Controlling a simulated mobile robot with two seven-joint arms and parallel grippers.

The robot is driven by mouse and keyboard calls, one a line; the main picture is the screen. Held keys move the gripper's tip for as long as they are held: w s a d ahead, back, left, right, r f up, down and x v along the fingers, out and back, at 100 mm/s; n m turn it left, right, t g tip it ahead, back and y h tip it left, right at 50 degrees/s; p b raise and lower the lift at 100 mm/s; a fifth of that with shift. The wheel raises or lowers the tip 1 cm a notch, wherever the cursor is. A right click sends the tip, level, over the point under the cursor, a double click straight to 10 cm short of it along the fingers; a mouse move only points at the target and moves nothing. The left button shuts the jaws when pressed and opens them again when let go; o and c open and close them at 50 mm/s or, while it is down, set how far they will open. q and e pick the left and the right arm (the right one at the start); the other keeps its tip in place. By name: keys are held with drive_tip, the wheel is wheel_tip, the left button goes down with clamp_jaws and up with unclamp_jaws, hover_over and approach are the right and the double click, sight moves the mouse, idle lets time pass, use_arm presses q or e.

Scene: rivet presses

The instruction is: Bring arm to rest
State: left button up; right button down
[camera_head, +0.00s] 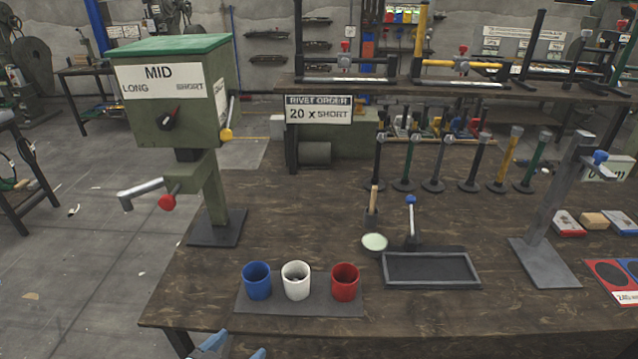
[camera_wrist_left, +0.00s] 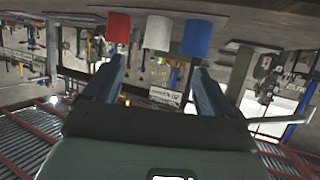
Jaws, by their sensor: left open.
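My left gripper (camera_head: 236,347) shows only by its blue fingertips at the bottom edge of the head view, in front of and below the table's front edge. In the left wrist view the left gripper (camera_wrist_left: 157,75) has its two blue fingers spread apart with nothing between them. The blue cup (camera_head: 257,281), the white cup (camera_head: 296,281) and the red cup (camera_head: 344,282) stand upright on a dark mat (camera_head: 318,309) near the front edge, apart from the gripper. The wrist picture is upside down, with the cups beyond the fingers. My right gripper is not in view.
A green rivet press (camera_head: 170,95) marked MID stands at the left of the table (camera_head: 480,315). A black tray (camera_head: 430,268), a round pale dish (camera_head: 374,242) and a grey stand (camera_head: 545,262) are to the right. A rivet order sign (camera_head: 318,110) reads 20 x SHORT.

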use_arm(q)
drive_tip(key=s+f+n+g+y+p, duration=0.1)
drive_tip(key=s+f+n+g+p, duration=0.15)
drive_tip(key=f, duration=0.65)
drive_tip(key=s+f+n+g+y+p, duration=0.1)
drive_tip(key=s+f+n+g+p, duration=0.2)
drive_tip(key=f, duration=0.7)
drive_tip(key=s+d+f+n+g+p, duration=0.1)
drive_tip(key=s+f+g, duration=0.3)
drive_tip(key=s+f, duration=0.2)
drive_tip(key=s+d+f+n+g+p, duration=0.1)
drive_tip(key=s+f, duration=0.4)
drive_tip(key=s, duration=0.5)
drive_tip(key=d+n+g, duration=0.1)
drive_tip(key=g, duration=0.1)
drive_tip(key=shift+d+f+g+p, duration=0.3)
drive_tip(key=shift+f+g+p, duration=0.05)
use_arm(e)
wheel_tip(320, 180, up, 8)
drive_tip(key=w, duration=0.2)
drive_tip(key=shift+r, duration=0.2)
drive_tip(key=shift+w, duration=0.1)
